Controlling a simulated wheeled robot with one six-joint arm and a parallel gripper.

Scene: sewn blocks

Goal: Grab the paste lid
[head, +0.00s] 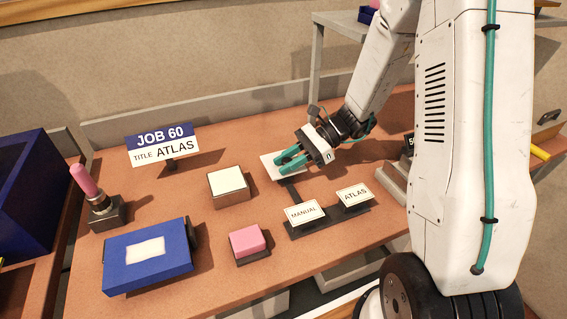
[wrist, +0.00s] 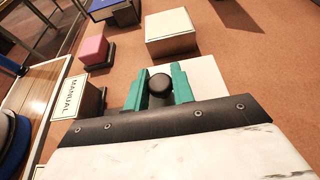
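In the wrist view a round black knob (wrist: 159,85) stands between my two teal fingers, over a white square panel (wrist: 208,76). I take the knob to be the paste lid's, but no label shows this. My gripper (head: 281,164) reaches over the white panel (head: 267,166) in the head view, where the knob is hidden. The fingers (wrist: 160,80) are apart, one on each side of the knob. Any gap between them and the knob is too small to tell, so I cannot see whether they press on it.
A cream-topped block (head: 228,182), a pink block (head: 246,242) and a blue pad box (head: 147,257) lie left of my gripper. MANUAL (head: 304,214) and ATLAS (head: 353,196) blocks sit in front. A JOB 60 sign (head: 162,144) and a pink-handled stamp (head: 84,180) stand farther left.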

